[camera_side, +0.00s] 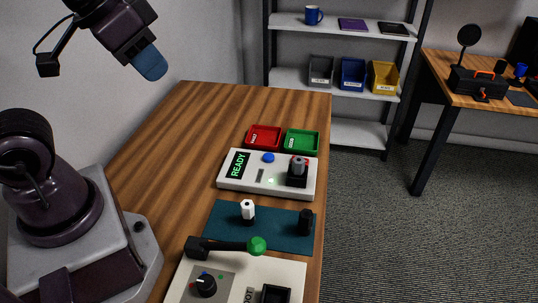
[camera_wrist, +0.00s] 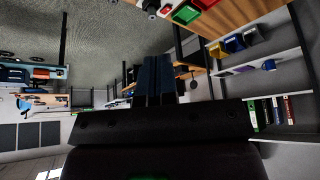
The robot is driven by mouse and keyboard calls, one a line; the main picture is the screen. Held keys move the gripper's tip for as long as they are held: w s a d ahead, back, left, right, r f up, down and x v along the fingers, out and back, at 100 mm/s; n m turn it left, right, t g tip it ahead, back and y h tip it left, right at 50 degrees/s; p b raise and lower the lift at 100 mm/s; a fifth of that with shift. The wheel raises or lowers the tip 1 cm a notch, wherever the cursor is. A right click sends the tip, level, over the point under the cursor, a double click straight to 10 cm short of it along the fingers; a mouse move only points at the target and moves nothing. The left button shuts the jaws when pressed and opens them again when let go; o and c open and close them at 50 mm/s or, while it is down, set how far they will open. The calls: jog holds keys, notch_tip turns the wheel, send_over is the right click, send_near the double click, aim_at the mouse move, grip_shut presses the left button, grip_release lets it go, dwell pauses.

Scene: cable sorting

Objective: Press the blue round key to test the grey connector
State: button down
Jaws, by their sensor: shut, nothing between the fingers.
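The blue round key (camera_side: 268,158) is on the top face of a white tester box (camera_side: 225,183) in the side view. The box's dark display reads READY in green, and a small green light glows on it. The grey connector (camera_side: 298,165) stands upright in a black socket (camera_side: 297,180) at the box's right end. My gripper (camera_side: 151,64) is shut and empty, high above the table's far left, well away from the box. In the wrist view its blue fingers (camera_wrist: 153,80) are together, with the room behind them.
Red (camera_side: 264,130) and green (camera_side: 316,135) trays sit behind the tester. A teal mat (camera_side: 275,227) in front holds a white connector (camera_side: 247,209) and a black connector (camera_side: 306,221). Nearer is a white device (camera_side: 227,288) with a knob and green-ended lever (camera_side: 257,245). The table's far left is clear.

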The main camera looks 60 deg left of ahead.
notch_tip(320, 180, down, 4)
jog(key=w+a+g, duration=0.2)
jog(key=m+t+h, duration=0.1)
jog(key=m+t, duration=0.5)
jog(key=m, duration=0.5)
send_over(268, 157)
notch_tip(268, 157, down, 16)
jog(key=shift+w, duration=0.1)
jog(key=shift+f, duration=4.4)
